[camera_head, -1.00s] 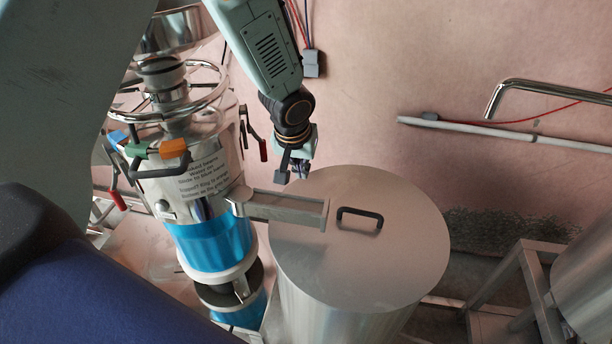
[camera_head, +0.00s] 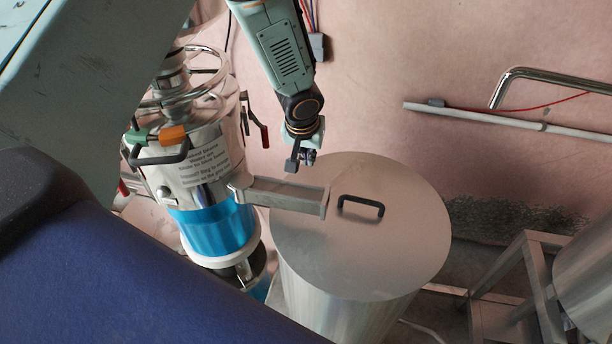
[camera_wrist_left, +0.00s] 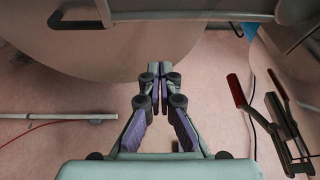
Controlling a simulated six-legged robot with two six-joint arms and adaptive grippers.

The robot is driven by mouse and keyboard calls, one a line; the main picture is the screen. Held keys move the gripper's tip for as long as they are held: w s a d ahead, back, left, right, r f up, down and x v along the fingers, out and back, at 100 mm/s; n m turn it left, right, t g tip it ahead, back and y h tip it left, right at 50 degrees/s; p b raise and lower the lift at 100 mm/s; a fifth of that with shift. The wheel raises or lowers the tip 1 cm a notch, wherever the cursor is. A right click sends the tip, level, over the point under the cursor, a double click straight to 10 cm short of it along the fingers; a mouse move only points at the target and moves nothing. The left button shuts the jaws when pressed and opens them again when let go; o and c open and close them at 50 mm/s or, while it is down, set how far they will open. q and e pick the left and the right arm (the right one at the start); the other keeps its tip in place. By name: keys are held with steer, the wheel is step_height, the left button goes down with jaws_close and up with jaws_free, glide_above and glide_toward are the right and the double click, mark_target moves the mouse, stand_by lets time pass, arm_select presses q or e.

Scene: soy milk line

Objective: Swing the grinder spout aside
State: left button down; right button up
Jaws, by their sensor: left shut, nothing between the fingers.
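The grinder (camera_head: 205,180) is a steel machine with a blue band at the left of the head view. Its spout (camera_head: 285,193) is a straight metal channel reaching right over the lid of a steel drum (camera_head: 385,250). The spout also shows along the top of the left wrist view (camera_wrist_left: 190,15). My left gripper (camera_head: 302,158) is beyond the spout, near the lid's far edge, and apart from the spout in the head view. In the left wrist view its fingers (camera_wrist_left: 160,75) are together and empty. My right gripper is out of view.
The lid has a black handle (camera_head: 361,206) just right of the spout's end. Red-handled clamps (camera_wrist_left: 237,90) are close to the right of my gripper in the wrist view. A pipe (camera_head: 500,122) runs along the wall. A metal frame (camera_head: 528,285) stands at lower right.

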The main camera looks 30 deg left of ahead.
mark_target(290, 197)
arm_select(q)
steer(key=f+b, duration=0.1)
steer(key=s+f+b, duration=0.1)
steer(key=f, duration=0.1)
steer(key=s+f, duration=0.1)
steer(key=f, duration=0.1)
steer(key=shift+f+b, duration=0.1)
steer(key=shift+b, duration=0.3)
stand_by(0.7)
steer(key=shift+s, duration=0.1)
